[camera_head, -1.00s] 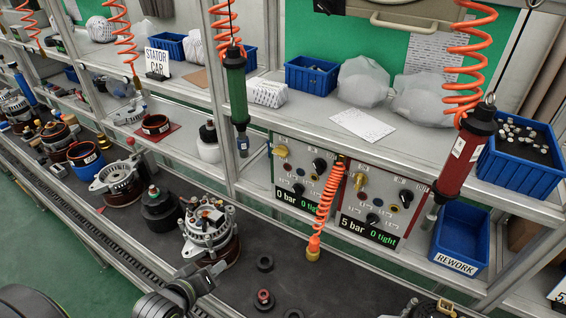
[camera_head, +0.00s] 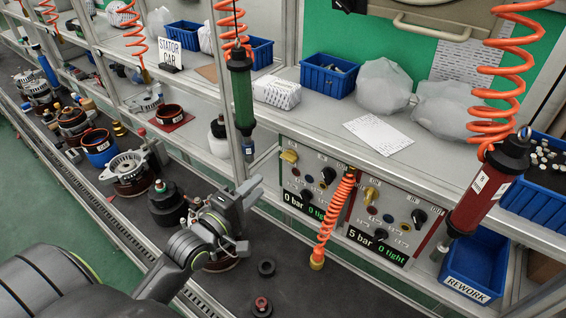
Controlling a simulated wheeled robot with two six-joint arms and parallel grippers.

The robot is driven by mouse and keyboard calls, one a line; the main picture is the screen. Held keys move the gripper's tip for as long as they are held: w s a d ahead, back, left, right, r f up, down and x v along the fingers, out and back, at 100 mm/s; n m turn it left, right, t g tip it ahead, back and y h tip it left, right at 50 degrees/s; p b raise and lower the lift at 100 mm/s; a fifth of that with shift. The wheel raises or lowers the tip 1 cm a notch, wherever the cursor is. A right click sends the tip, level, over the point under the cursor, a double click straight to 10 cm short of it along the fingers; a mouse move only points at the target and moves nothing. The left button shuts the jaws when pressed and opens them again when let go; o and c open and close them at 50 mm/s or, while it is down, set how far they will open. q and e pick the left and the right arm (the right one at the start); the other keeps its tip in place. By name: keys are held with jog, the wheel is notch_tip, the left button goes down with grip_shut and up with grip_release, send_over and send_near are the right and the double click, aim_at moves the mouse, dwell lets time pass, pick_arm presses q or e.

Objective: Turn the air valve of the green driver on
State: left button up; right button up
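The green driver (camera_head: 241,92) hangs upright on an orange coiled hose. Below it to the right, the left control panel (camera_head: 292,195) reads 0 bar and 0 tight. Its yellow valve knob (camera_head: 289,156) sits at the panel's upper left, with the handle roughly crosswise. The right panel (camera_head: 350,232) reads 5 bar; its yellow knob (camera_head: 370,195) stands more upright. My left gripper (camera_head: 249,217) is open, left of and below the left panel, apart from the knob. It partly covers an alternator (camera_head: 221,263). My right gripper is out of view.
A red driver (camera_head: 487,192) hangs at right, above the blue REWORK bin (camera_head: 475,265). An orange coiled hose (camera_head: 326,222) hangs in front of the panels. A shelf post (camera_head: 221,75) stands beside the green driver.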

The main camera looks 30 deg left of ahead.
aim_at(286, 160)
pick_arm(q)
jog(key=w, duration=0.3)
jog(key=w+d, duration=0.1)
jog(key=w, duration=0.7)
jog(key=shift+w+d+p, duration=0.15)
jog(key=shift+d+p, duration=0.15)
jog(key=shift+p, duration=0.1)
jog(key=shift+c, duration=0.4)
grip_shut()
